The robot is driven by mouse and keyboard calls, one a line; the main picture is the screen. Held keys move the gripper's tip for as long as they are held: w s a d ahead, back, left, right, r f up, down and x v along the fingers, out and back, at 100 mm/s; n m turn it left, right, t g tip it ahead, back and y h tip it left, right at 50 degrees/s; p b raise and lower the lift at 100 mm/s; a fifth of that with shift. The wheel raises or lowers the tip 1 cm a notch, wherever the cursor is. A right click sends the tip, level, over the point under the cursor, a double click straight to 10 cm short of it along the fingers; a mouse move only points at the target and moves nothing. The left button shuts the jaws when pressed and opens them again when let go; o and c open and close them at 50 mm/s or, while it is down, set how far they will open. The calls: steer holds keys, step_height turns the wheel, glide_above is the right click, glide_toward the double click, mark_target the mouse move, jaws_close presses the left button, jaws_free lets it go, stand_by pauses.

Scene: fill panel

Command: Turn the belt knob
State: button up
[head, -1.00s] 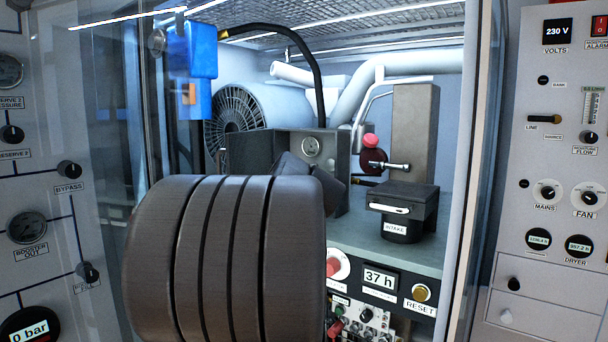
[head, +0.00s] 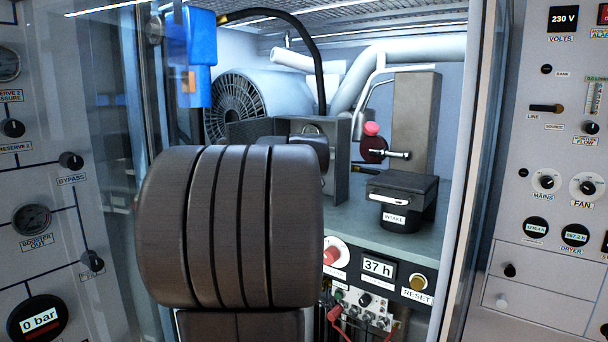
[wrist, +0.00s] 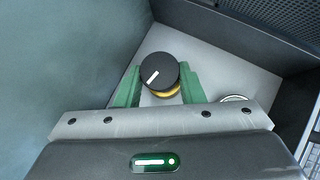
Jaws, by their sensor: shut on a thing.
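The knob (wrist: 157,68), black and round with a white pointer line and a gold base, shows in the wrist view. Its white line slants from upper right to lower left. My gripper (wrist: 159,80) has its green fingers on either side of the knob and is shut on it. In the head view my own dark ribbed arm covers the middle, and the knob and fingertips are hidden.
The knob sits on a pale panel (wrist: 205,78) in a corner between dark walls. A round fitting (wrist: 234,99) is partly hidden beside the right finger. In the head view, the intake box (head: 402,190) stands right of my arm, and a blue unit (head: 199,60) hangs upper left.

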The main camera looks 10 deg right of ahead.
steer(key=o, duration=1)
steer(key=shift+s+r, duration=0.1)
steer(key=shift+s, duration=0.05)
steer(key=b+v, duration=0.3)
steer(key=v, duration=1)
steer(key=shift+s+r+b, duration=0.1)
steer(key=shift+s+b, duration=0.15)
steer(key=shift+b, duration=0.1)
steer(key=p+x, duration=0.3)
steer(key=x, duration=1.1)
steer(key=shift+a+p, duration=0.1)
steer(key=shift+p, duration=0.25)
steer(key=shift+s, duration=0.15)
